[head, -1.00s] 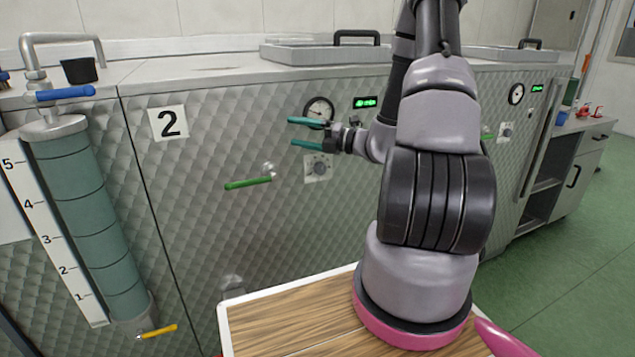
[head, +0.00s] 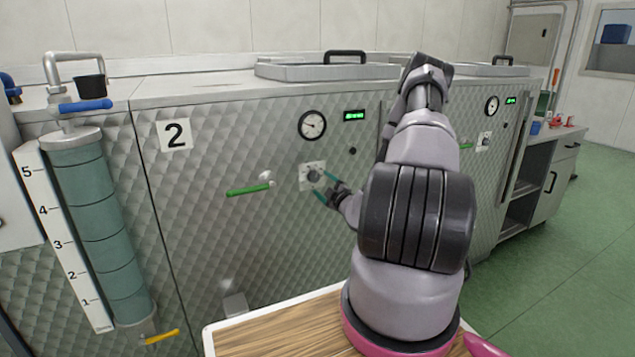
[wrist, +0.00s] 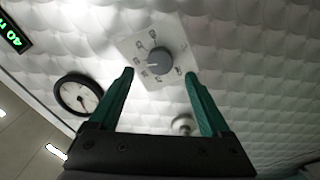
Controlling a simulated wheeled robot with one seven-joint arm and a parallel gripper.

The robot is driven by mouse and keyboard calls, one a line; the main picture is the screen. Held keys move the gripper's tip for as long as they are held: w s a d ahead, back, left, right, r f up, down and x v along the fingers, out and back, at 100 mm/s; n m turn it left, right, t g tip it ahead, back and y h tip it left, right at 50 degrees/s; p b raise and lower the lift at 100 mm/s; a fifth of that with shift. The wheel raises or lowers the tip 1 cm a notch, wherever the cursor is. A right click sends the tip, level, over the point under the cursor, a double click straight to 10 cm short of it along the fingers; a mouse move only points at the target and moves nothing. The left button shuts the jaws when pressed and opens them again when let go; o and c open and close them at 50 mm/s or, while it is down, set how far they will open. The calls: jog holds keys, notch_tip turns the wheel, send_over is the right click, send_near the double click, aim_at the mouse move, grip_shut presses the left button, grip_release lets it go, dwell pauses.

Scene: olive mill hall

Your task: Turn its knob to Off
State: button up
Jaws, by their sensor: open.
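The grey round knob (head: 314,174) sits on a pale square dial plate (head: 305,184) on the quilted metal front of machine 2. In the wrist view the knob (wrist: 155,61) stands out from the plate, with small marks around it too small to read. My gripper (head: 321,183) is open, its teal fingers pointing at the plate. In the wrist view my gripper (wrist: 161,78) has one finger on each side of the knob's line, with nothing between the fingertips; I cannot tell whether the tips reach the knob's depth.
A gauge (head: 312,125) and a green display (head: 355,116) sit above the knob. A green-handled valve (head: 248,189) sticks out to its left. A sight tube (head: 100,225) with blue and yellow handles stands farther left. A wooden-topped surface (head: 285,330) lies below.

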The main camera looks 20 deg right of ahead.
aim_at(315, 178)
jog(key=shift+w, duration=2.25)
grip_shut()
